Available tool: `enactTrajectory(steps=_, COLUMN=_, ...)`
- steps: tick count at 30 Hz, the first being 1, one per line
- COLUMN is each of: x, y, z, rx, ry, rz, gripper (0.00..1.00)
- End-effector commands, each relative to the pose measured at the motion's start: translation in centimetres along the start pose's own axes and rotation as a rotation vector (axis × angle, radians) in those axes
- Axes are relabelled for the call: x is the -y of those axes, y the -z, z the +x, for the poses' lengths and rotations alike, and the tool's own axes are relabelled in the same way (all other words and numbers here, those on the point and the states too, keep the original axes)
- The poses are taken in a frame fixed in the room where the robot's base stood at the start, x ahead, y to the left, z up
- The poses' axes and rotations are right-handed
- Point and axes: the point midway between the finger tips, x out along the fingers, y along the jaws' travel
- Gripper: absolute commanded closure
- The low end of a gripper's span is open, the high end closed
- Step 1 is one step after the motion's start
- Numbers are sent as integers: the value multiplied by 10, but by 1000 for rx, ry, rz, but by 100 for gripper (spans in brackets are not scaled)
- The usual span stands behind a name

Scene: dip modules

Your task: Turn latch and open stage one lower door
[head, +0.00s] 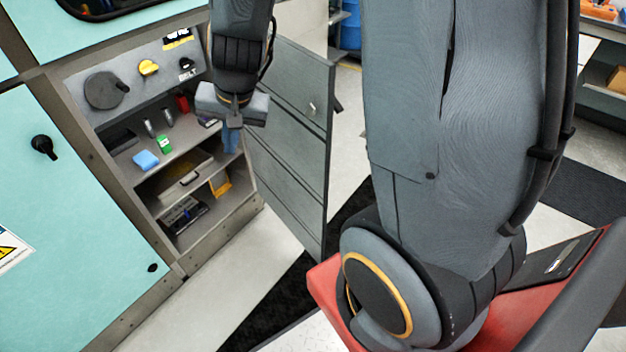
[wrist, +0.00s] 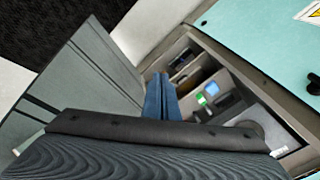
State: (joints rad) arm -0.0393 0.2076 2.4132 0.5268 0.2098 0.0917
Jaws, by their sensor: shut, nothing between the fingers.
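The grey lower door (head: 285,130) stands swung wide open on the right side of its cabinet (head: 225,205) in the head view. A small light latch or knob (head: 311,106) shows near its upper right edge. In the wrist view the door (wrist: 85,85) is on the left and the open compartment is on the right. My gripper (head: 231,140) has its blue fingers together and empty, in front of the opening between the shelves and the inner face of the door. The fingers also show in the wrist view (wrist: 162,98). I cannot tell whether they touch the door.
Shelves hold a blue item (head: 146,160), a green item (head: 164,144), a red item (head: 182,103) and a drawer (head: 185,180). A teal door with a black handle (head: 44,147) is left. Floor is clear.

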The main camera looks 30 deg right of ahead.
Motion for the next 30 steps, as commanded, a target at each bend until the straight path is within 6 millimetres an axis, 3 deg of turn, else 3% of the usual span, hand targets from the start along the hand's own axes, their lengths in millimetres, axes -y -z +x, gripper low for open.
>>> enactTrajectory(steps=3, x=22, y=50, z=20, rx=-126, ry=40, rz=298, gripper=100)
enactTrajectory(steps=6, x=25, y=89, z=35, rx=-237, ry=48, rz=553, gripper=100)
enactTrajectory(steps=10, x=10, y=126, z=54, rx=-381, ry=16, rz=883, gripper=100)
enactTrajectory(steps=14, x=-22, y=141, z=72, rx=-525, ry=-65, rz=1206, gripper=100)
enactTrajectory(steps=17, x=-49, y=135, z=84, rx=-634, ry=-160, rz=1444, gripper=100)
enactTrajectory(steps=21, x=-83, y=102, z=97, rx=-774, ry=-336, rz=1743, gripper=100)
enactTrajectory(steps=27, x=-104, y=44, z=106, rx=-909, ry=-581, rz=2016, gripper=100)
enactTrajectory(steps=30, x=-107, y=26, z=108, rx=-943, ry=-659, rz=2082, gripper=100)
